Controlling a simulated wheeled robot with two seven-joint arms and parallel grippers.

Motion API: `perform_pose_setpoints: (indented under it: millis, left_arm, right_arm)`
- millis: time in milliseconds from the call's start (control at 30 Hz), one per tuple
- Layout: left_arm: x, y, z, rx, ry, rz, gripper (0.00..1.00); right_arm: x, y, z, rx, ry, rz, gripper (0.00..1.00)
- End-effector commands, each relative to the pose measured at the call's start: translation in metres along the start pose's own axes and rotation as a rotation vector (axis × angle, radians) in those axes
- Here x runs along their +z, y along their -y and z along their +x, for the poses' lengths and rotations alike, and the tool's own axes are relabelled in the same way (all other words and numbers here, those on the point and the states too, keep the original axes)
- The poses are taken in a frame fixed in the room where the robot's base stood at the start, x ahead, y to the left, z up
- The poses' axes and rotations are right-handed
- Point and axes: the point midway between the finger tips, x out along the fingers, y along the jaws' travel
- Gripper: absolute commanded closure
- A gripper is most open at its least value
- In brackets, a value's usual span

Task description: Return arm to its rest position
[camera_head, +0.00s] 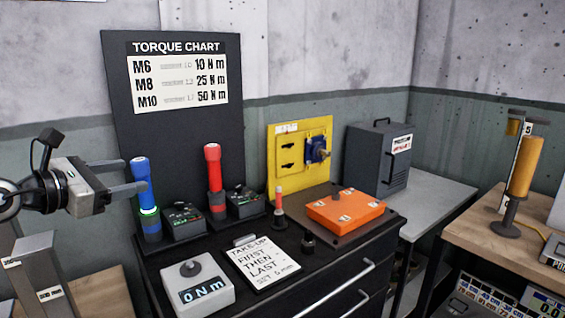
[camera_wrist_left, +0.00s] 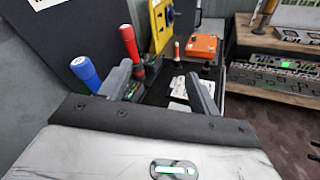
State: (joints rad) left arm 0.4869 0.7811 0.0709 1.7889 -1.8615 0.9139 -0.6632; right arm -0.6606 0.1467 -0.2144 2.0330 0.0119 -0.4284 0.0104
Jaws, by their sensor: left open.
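My left gripper (camera_head: 135,175) is at the left in the head view, above the black cabinet's left end. Its two fingers are apart. In the left wrist view the space between the fingertips (camera_wrist_left: 158,70) holds nothing. The blue-handled tool (camera_head: 143,180) stands upright in its holder beside the fingertips. In the left wrist view the blue tool (camera_wrist_left: 86,73) lies just outside the left finger, and I cannot tell whether they touch. The red-handled tool (camera_head: 213,165) stands upright farther right. My right gripper is not in view.
The black cabinet (camera_head: 345,275) carries a grey torque display (camera_head: 195,287), a white note (camera_head: 262,265), an orange box (camera_head: 345,210) and a yellow panel (camera_head: 285,160). The torque chart board (camera_head: 170,125) stands behind. A wooden bench (camera_head: 480,235) is at the right.

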Motion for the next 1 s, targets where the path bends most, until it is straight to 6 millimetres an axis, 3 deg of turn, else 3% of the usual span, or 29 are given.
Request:
perform_pose_setpoints:
  millis: [33,100,200,267,400,500,633,667,800,900,1000]
  left_arm:
    - [-0.015,0.035,0.013,-0.076,0.057,-0.151,0.38]
    - [-0.032,0.085,0.024,-0.178,0.164,-0.459,0.38]
    - [-0.058,0.138,0.026,-0.256,0.290,-1.000,0.38]
    - [-0.082,0.161,0.022,-0.252,0.338,-1.348,0.38]
    - [-0.164,0.213,0.005,-0.085,0.381,-2.163,0.38]
    - [-0.222,0.258,-0.013,0.122,0.364,-2.614,0.38]
    - [-0.278,0.322,-0.042,0.434,0.314,-3.050,0.38]
    - [-0.287,0.336,-0.048,-0.492,-0.293,3.052,0.38]
    - [-0.311,0.387,-0.072,-0.629,-0.199,2.745,0.38]
    - [-0.318,0.406,-0.081,-0.673,-0.166,2.634,0.38]
    - [-0.319,0.413,-0.084,-0.687,-0.155,2.595,0.38]
  right_arm:
    - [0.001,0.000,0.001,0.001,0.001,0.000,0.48]
    - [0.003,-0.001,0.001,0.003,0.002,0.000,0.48]
    - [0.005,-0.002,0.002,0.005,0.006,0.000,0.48]
    - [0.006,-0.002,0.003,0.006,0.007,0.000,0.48]
    - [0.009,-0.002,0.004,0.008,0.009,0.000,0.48]
    - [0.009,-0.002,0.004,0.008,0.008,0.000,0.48]
    - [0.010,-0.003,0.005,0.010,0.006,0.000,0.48]
    - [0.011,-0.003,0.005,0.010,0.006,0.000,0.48]
    - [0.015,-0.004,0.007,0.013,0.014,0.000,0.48]
    - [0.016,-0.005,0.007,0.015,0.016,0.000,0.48]
    - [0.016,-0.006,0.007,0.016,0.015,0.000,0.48]
